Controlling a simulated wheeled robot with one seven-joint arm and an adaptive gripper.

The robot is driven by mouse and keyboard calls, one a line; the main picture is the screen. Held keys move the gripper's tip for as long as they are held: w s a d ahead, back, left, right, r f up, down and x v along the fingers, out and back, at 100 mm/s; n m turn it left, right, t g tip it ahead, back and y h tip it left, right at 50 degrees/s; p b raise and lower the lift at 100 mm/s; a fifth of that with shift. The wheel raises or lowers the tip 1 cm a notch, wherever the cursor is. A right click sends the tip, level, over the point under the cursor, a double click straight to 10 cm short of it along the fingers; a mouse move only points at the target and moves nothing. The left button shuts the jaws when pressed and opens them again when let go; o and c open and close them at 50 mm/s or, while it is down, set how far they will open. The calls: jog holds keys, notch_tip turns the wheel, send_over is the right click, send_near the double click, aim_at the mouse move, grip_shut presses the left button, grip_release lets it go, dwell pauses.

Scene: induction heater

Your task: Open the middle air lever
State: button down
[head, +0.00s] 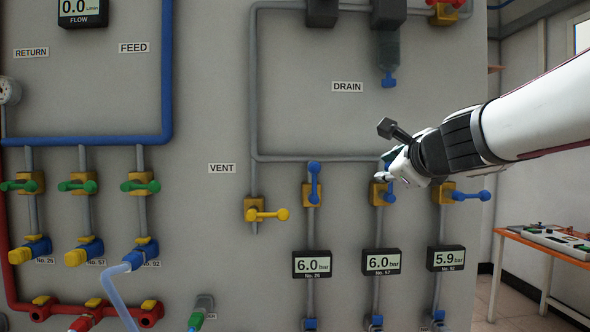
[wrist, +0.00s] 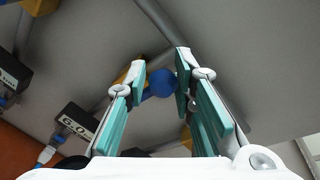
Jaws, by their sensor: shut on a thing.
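The middle air lever (head: 389,196) is blue and sits on a yellow valve body (head: 376,196) above the middle gauge. My gripper (head: 385,172) is at this lever and covers much of it, so its exact angle is hard to tell. In the wrist view, my gripper (wrist: 160,66) has its teal-padded fingers shut on the lever's round blue end (wrist: 161,83). The left blue lever (head: 314,181) stands upright on its valve. The right blue lever (head: 470,195) lies level, pointing right.
Gauges below read 6.0 (head: 312,264), 6.0 (head: 381,261) and 5.9 (head: 446,258) bar. A yellow vent lever (head: 268,215) lies level at left. Grey pipes run along the panel. An orange table (head: 545,244) stands at right, beyond the panel edge.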

jog(key=shift+a+f+n, duration=0.4)
jog(key=shift+f+n, duration=0.4)
jog(key=shift+f, duration=0.05)
jog(key=shift+a, duration=0.1)
jog(key=c, duration=0.9)
grip_release()
jog(key=shift+r+h, duration=0.2)
jog(key=shift+h, duration=0.1)
jog(key=shift+r, duration=0.1)
jog(key=v, duration=1.2)
